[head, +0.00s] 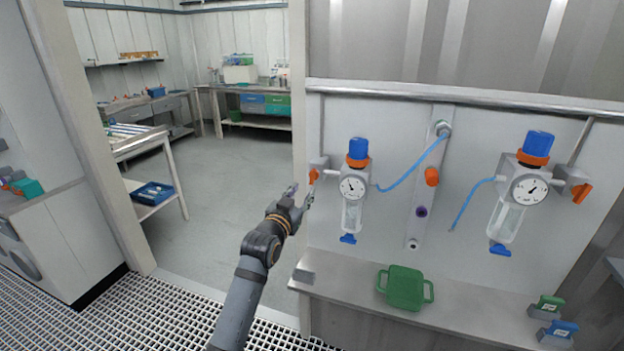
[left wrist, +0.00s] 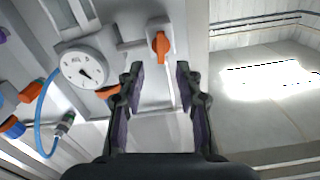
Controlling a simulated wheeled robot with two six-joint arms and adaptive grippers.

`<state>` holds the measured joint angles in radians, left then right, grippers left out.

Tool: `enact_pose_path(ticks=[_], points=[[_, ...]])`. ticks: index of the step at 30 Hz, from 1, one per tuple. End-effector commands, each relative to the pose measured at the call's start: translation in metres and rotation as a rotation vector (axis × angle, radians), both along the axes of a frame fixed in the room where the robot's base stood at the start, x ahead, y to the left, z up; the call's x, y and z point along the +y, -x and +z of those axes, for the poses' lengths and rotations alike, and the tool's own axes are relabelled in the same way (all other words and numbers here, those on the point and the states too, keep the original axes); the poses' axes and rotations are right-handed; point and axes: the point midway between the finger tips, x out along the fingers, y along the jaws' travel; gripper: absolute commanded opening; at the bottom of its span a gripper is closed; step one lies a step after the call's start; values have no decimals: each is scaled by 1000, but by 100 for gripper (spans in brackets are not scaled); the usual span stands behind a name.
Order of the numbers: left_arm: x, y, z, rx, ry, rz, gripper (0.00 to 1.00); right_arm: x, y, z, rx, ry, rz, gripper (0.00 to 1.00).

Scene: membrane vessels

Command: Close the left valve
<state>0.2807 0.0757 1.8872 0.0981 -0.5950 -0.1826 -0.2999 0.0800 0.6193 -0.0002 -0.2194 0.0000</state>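The left valve has an orange handle (head: 313,176) on a grey block at the left side of the left vessel (head: 352,215). In the left wrist view the handle (left wrist: 161,44) shows just beyond the fingertips, roughly centred between them. My left gripper (head: 302,190) is open and empty, close to the handle and slightly below left of it in the head view. In the left wrist view its two dark fingers (left wrist: 160,68) stand apart; I cannot tell whether they touch the handle. My right gripper is not in view.
The left pressure gauge (head: 351,187) sits just right of the valve, with a blue hose beyond. The right vessel (head: 508,220) has its own orange handle (head: 581,192). A green tray (head: 404,287) lies on the shelf below. Open floor lies left of the panel.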

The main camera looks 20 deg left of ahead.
Motion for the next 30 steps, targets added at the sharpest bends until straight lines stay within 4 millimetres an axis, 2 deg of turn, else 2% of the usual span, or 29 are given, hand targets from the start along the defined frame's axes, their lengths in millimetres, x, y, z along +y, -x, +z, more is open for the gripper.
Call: enact_pose_path(ticks=[3,9,14,22,30], points=[[-1,-28,3,0,1,0,35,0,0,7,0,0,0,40],[-2,-63,2,0,1,0,35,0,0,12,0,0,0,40],[-2,-74,0,1,0,0,35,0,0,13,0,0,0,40],[-2,-76,0,1,0,0,35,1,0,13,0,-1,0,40],[-2,-75,0,1,0,0,0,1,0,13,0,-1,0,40]])
